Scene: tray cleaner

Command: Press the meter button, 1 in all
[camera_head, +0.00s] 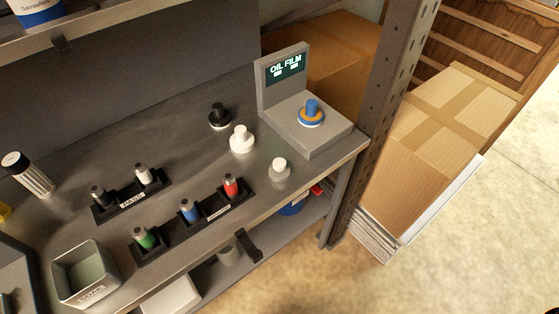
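The grey meter (305,130) stands at the right end of the metal bench, with an upright panel and a flat base. Its lit display (286,70) reads "OIL FILM", with smaller marks below that I cannot read. A blue knob-like piece (312,107) with an orange and white ring sits on the base. A small white knob-shaped piece (280,168) stands on the bench just in front of the meter. I cannot tell for certain which of these is the meter button. Neither of my grippers is in view.
A white knob (242,140) and a black knob (219,117) stand left of the meter. Black racks (131,197) (187,228) hold small bottles. A grey bin (86,274) is at the front left. A shelf post (392,90) rises right of the meter, with cardboard boxes (432,140) beyond.

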